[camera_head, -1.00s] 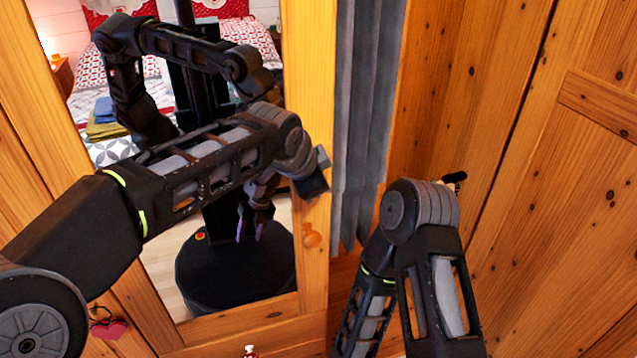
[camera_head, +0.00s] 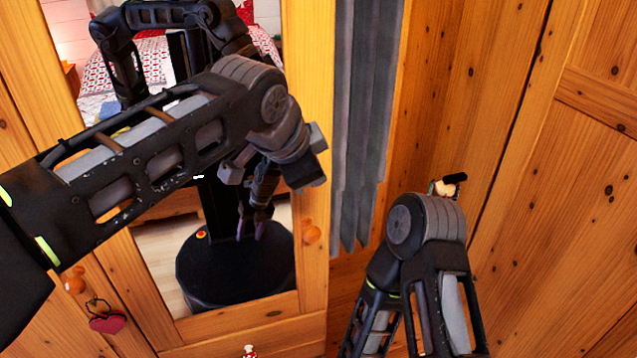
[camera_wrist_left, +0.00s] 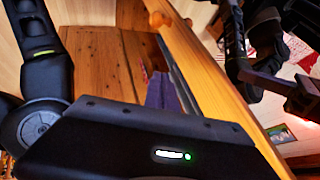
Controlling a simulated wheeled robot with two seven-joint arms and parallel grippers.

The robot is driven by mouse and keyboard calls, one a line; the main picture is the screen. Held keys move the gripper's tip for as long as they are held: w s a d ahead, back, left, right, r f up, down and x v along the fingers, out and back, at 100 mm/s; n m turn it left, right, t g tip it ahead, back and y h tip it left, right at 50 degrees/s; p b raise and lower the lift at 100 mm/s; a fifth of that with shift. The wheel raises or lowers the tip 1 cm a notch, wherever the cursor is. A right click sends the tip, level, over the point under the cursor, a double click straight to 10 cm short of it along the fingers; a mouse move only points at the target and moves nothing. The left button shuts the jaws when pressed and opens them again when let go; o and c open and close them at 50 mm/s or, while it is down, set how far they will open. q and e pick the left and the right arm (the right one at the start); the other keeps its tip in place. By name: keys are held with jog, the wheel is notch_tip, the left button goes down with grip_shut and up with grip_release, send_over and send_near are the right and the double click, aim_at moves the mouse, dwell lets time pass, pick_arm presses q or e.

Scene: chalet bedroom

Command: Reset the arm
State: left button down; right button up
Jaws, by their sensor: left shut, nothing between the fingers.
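My left arm (camera_head: 160,150) comes in from the left, bent at the joint, in front of a mirrored wooden door (camera_head: 312,80). Its left gripper (camera_head: 312,168) is at the arm's end near the door's right edge, shut and empty, its fingertips hard to make out. In the left wrist view, a dark casing with a green light fills the bottom and no fingers show. My right arm (camera_head: 430,250) is folded at the lower right. Its gripper is out of sight.
Wood panels (camera_head: 560,180) stand close on the right. Grey cloth (camera_head: 362,120) hangs beside the door. The mirror reflects a bed and my dark base.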

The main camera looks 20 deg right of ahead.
pick_arm(q)
jog(key=shift+w+a+r, duration=0.1)
jog(key=shift+r, duration=0.05)
dwell(0.3)
jog(key=w+a+f+n+g, duration=0.1)
jog(key=w+a+f+n, duration=0.1)
jog(key=f, duration=0.8)
jog(key=w+a+f+n+g, duration=0.1)
jog(key=w+a+f+n, duration=0.1)
jog(key=f, duration=0.7)
jog(key=s+a+f+n, duration=0.1)
jog(key=a+f+n, duration=0.15)
jog(key=f, duration=0.35)
jog(key=s+a+f+n+g, duration=0.1)
jog(key=a+f, duration=0.2)
jog(key=f, duration=0.3)
jog(key=s+a+f+n, duration=0.2)
jog(key=f, duration=0.4)
jog(key=s+a+f+n, duration=0.5)
jog(key=s+a+f, duration=0.1)
jog(key=s+f, duration=0.3)
jog(key=s+a+f+n+g+y, duration=0.1)
jog(key=s+a+f+n, duration=0.4)
jog(key=s, duration=0.7)
notch_tip(320, 180, down, 4)
jog(key=a, duration=0.2)
jog(key=shift+a+g, duration=0.3)
jog(key=shift+s+r+n, duration=0.1)
jog(key=shift+n, duration=0.15)
